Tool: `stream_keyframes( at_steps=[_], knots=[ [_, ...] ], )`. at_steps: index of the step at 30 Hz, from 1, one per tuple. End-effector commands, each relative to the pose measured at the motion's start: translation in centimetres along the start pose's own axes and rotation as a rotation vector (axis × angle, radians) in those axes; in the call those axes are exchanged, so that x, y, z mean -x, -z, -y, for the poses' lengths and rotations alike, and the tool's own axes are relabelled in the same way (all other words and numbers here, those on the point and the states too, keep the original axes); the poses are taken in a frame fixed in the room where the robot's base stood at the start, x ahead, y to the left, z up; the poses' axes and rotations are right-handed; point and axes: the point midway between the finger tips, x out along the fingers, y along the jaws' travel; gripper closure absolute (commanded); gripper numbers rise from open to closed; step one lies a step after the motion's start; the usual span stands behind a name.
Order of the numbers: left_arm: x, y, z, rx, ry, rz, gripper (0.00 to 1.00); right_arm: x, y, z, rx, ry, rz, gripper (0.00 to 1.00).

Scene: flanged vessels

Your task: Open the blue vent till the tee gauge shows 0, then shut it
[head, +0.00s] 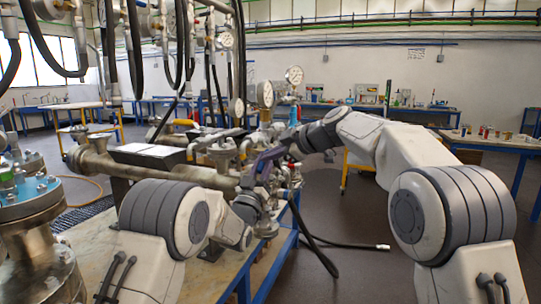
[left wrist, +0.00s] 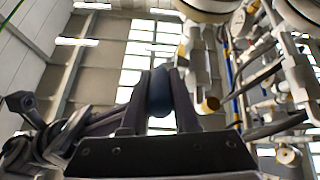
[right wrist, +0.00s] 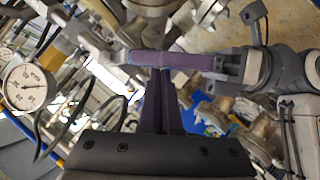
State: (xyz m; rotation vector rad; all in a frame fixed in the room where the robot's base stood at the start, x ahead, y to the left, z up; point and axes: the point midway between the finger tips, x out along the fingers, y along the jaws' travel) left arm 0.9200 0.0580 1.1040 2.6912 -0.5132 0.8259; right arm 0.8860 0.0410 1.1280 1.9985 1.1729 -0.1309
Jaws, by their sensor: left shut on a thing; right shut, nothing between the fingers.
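In the left wrist view, my left gripper (left wrist: 158,100) is shut on a dark blue rounded knob, the blue vent (left wrist: 159,88). In the head view, my left gripper (head: 266,162) reaches up to the pipework from below; the vent is hidden there. My right gripper (right wrist: 157,68) is shut and empty, its fingertips close to the purple fingers of my left gripper; I cannot tell whether they touch. A round white gauge (right wrist: 27,87) shows in the right wrist view; its needle is too small to read surely. In the head view, a gauge (head: 265,94) stands above the pipework; I cannot tell which is the tee gauge.
A large horizontal metal pipe (head: 150,168) runs left of my grippers. A flanged vessel (head: 30,225) stands at the near left. Black hoses (head: 316,250) hang beside the blue bench frame (head: 262,272). Another gauge (head: 294,75) sits higher up. Open floor lies to the right.

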Motion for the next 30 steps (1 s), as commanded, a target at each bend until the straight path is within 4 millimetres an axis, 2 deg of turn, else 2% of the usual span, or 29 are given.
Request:
stream_keyframes(
  at_steps=[1, 5, 11, 12, 14, 15, 25, 30],
  knots=[
    [0.3, -0.5, 0.1, 0.001, 0.002, 0.010, 1.00, -0.1, -0.2, 0.1, 0.000, 0.001, 0.000, 1.00],
    [0.3, -0.5, 0.1, 0.001, 0.001, 0.010, 1.00, -0.9, -1.1, 0.2, -0.001, 0.002, 0.002, 1.00],
    [0.3, -0.4, -0.1, 0.001, -0.001, 0.007, 1.00, -1.1, -1.4, 0.3, -0.004, 0.002, 0.006, 1.00],
    [0.3, -0.3, -0.1, 0.001, -0.001, 0.006, 0.67, -1.1, -1.4, 0.3, -0.004, 0.003, 0.006, 1.00],
    [0.2, -0.3, -0.1, 0.001, -0.002, 0.004, 0.44, -1.2, -1.5, 0.4, -0.005, 0.003, 0.007, 1.00],
    [0.2, -0.2, -0.1, 0.001, -0.003, 0.003, 0.41, -1.1, -1.5, 0.4, -0.004, 0.004, 0.007, 1.00],
    [0.2, 0.2, -0.2, 0.001, -0.004, -0.006, 0.41, -1.1, -1.3, 0.4, -0.003, 0.006, 0.005, 1.00],
    [1.9, 0.1, -0.1, 0.000, -0.002, -0.002, 0.41, -1.0, -1.4, 0.3, -0.003, 0.003, 0.006, 1.00]
  ],
)
